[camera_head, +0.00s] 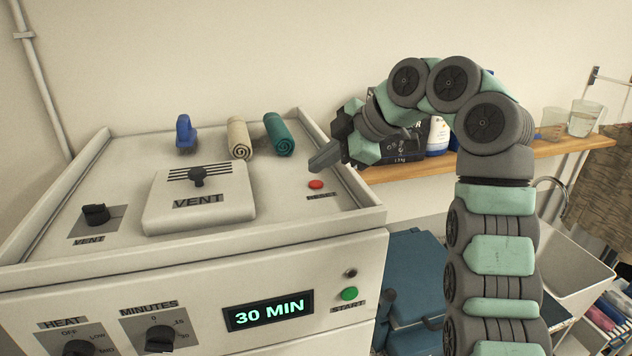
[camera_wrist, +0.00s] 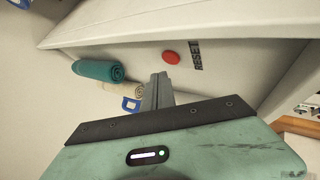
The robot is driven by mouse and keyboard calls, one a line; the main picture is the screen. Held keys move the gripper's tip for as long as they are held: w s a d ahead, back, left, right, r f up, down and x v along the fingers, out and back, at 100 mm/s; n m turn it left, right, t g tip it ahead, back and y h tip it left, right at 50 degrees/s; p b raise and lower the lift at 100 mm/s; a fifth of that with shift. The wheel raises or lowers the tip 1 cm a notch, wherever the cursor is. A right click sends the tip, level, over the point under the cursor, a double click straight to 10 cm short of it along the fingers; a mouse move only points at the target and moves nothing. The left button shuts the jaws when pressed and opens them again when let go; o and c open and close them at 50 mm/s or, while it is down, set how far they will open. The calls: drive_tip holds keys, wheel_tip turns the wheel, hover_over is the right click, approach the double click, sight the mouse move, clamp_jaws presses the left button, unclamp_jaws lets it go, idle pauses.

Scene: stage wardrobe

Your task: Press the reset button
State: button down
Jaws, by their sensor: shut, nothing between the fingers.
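The red reset button (camera_head: 316,184) sits on the top panel of the cream machine (camera_head: 290,215), near its right side, with a RESET label beside it. The button also shows in the wrist view (camera_wrist: 172,57), just beyond and to the right of the fingertips. My gripper (camera_head: 318,166) is shut and empty, its fingers reaching left from the arm. In the head view its tips appear just above the button. In the wrist view the fingers (camera_wrist: 157,88) are together and a gap shows between them and the button. The button is unobstructed in both views.
A teal rolled towel (camera_head: 279,135), a beige rolled towel (camera_head: 239,139) and a blue brush-like item (camera_head: 185,134) lie at the panel's back. A raised VENT lid (camera_head: 200,205) is left of the button. A raised rim (camera_head: 345,160) edges the panel. A wooden shelf (camera_head: 480,157) stands behind my arm.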

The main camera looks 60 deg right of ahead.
sight(321, 184)
drive_tip(key=shift+r+p, duration=0.65)
drive_tip(key=shift+r, duration=1.45)
